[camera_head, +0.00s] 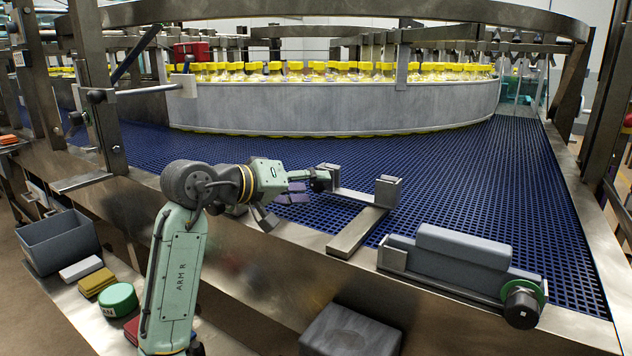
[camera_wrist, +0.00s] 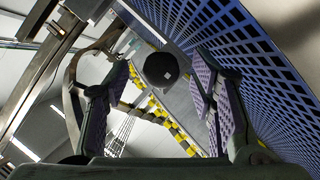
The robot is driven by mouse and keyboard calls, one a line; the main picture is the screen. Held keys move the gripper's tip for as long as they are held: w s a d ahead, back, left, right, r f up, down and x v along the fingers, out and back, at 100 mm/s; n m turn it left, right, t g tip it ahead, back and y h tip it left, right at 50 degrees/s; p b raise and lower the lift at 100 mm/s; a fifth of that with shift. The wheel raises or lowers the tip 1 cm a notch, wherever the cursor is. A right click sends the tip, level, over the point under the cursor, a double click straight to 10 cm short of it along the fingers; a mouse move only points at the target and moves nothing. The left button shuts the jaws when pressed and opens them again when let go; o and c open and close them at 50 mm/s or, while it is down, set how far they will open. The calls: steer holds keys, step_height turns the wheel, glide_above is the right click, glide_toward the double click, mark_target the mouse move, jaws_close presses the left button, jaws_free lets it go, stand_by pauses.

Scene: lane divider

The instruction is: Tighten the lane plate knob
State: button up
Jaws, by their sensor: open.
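A dark round knob (camera_head: 320,180) sits at the left end of a metal lane plate (camera_head: 354,197) above the blue conveyor mesh. My gripper (camera_head: 303,187) is open and reaches from the left toward the knob. The fingers look apart from the knob; the exact depth gap is hard to tell.
A grey guide block (camera_head: 462,246) with another black knob (camera_head: 522,304) and green ring stands at the front right. Metal posts (camera_head: 388,191) rise beside the plate. A curved grey wall (camera_head: 330,108) with yellow-capped bottles stands behind. A grey bin (camera_head: 58,240) sits lower left.

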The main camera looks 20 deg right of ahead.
steer(key=shift+x, duration=1.35)
steer(key=shift+c, duration=0.3)
steer(key=c, duration=1.1)
